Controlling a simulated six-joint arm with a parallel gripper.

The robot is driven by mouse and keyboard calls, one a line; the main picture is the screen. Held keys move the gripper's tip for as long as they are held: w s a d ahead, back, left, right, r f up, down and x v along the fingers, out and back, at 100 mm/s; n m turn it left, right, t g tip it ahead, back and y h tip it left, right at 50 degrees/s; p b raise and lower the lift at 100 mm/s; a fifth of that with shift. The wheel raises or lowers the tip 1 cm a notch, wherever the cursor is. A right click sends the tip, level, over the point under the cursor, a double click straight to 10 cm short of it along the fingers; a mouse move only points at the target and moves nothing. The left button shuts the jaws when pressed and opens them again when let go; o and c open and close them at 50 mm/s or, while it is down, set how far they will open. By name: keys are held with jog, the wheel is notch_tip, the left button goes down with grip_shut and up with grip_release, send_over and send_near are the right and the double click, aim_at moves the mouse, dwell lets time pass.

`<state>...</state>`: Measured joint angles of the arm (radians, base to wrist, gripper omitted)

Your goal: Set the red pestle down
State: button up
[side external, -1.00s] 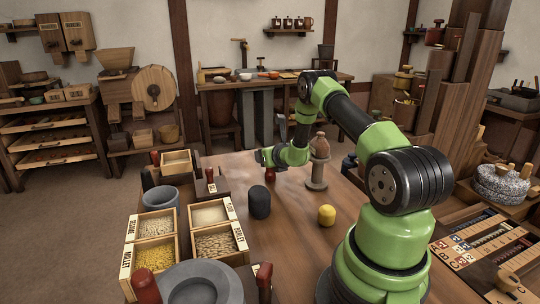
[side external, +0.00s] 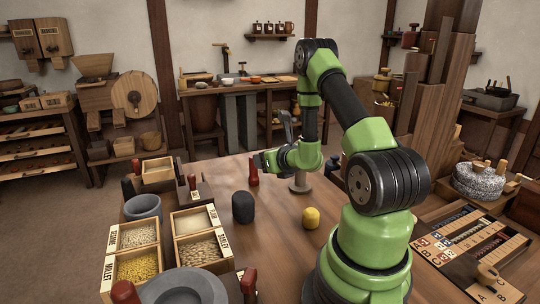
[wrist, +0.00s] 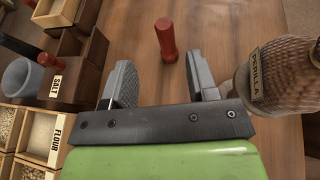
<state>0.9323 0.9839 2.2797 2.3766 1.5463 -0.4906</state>
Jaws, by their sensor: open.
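The red pestle (side external: 253,171) stands upright on the wooden table, beyond the dark grey cylinder. In the wrist view the red pestle (wrist: 167,42) is ahead of my fingertips, roughly between their lines, with a visible gap to each. My gripper (side external: 259,160) is beside it and just right of it in the side view. In the wrist view my gripper (wrist: 160,66) has its fingers spread wide, with nothing between them.
A jar labelled PERILLA (wrist: 283,78) is close to my right finger. Its stand (side external: 300,182) shows behind my wrist. The dark cylinder (side external: 243,207) and yellow piece (side external: 311,217) stand nearer.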

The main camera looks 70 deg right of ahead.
jog(key=w+a+r+n+t+y, duration=0.2)
jog(key=w+a+r+n+y, duration=0.2)
jog(key=a+r+n+y, duration=0.4)
jog(key=w+a+r+n+t+y, duration=0.1)
jog(key=w+a+r+n+y, duration=0.35)
jog(key=a, duration=0.55)
jog(key=s+a+r+n+g+y, duration=0.2)
jog(key=s+a+r+n+g, duration=0.15)
jog(key=s+a+n, duration=0.35)
jog(key=s+a+r+n+g+y, duration=0.25)
jog(key=s+a+n+g, duration=0.3)
jog(key=a+n, duration=0.35)
jog(key=s+d+r+n+t+h, duration=0.2)
jog(key=s+d+n+h, duration=0.2)
jog(key=s+n+h, duration=0.3)
jog(key=shift+s+n, duration=0.45)
jog(key=shift+n, duration=1.3)
jog(key=shift+d, duration=0.1)
